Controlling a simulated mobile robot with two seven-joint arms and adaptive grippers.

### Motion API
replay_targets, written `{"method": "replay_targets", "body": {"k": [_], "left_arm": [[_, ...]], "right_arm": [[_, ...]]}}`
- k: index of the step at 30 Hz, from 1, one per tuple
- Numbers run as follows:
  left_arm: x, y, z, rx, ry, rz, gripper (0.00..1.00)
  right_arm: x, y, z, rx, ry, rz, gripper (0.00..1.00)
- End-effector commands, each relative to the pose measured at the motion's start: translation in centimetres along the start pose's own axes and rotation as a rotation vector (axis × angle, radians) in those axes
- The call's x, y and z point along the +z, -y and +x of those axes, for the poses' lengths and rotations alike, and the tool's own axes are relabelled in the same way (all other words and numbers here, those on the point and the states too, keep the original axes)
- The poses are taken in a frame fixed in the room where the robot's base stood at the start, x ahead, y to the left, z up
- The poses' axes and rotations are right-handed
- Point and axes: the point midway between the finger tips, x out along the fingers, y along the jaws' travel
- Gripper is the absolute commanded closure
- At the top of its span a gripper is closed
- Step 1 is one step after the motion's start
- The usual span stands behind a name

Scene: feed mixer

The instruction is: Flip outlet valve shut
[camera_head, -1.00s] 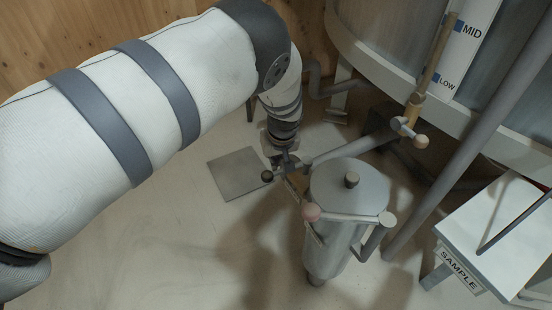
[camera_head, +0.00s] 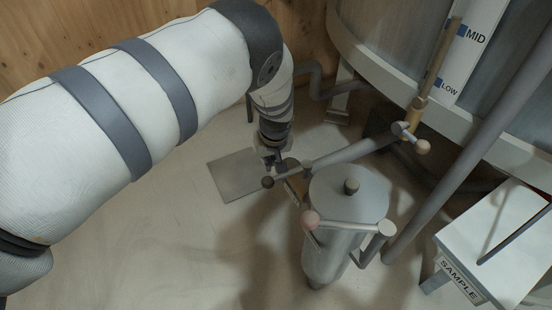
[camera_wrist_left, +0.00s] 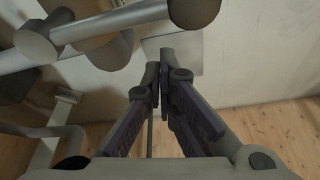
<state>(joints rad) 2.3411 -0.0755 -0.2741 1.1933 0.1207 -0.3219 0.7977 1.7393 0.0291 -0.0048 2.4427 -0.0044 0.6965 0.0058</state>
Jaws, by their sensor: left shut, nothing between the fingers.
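My right gripper is out of view.
The steel canister (camera_head: 345,195) stands right of the valve, with a pink-knobbed handle (camera_head: 310,219). A brass gauge valve (camera_head: 412,118) is on the tank (camera_head: 385,55). A slanting post and a sample stand (camera_head: 490,240) are at right. The floor at front left is clear.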

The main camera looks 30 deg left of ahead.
Motion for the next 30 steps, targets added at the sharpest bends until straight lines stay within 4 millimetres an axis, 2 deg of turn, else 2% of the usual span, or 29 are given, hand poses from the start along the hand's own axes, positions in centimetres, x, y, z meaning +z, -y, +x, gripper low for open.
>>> {"method": "replay_targets", "body": {"k": [1, 3, 6, 12, 18, 30], "left_arm": [[-0.3, 0.8, 0.3, -0.001, 0.001, -0.004, 1.0], [-0.4, 0.1, -2.4, 0.005, -0.004, 0.002, 1.0], [-0.5, 0.0, -4.9, 0.005, -0.004, 0.001, 1.0], [-0.4, -0.2, -8.5, 0.003, -0.003, 0.001, 1.0], [-0.3, -0.2, -9.8, 0.001, -0.001, 0.001, 1.0], [-0.2, -0.2, -9.8, 0.001, 0.0, 0.0, 1.0]], "right_arm": [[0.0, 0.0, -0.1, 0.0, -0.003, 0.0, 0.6], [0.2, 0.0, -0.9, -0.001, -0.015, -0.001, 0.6], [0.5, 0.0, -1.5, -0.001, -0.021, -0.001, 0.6], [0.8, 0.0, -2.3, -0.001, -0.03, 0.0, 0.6], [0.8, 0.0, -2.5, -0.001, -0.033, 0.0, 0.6], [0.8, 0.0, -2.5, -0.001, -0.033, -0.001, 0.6]]}}
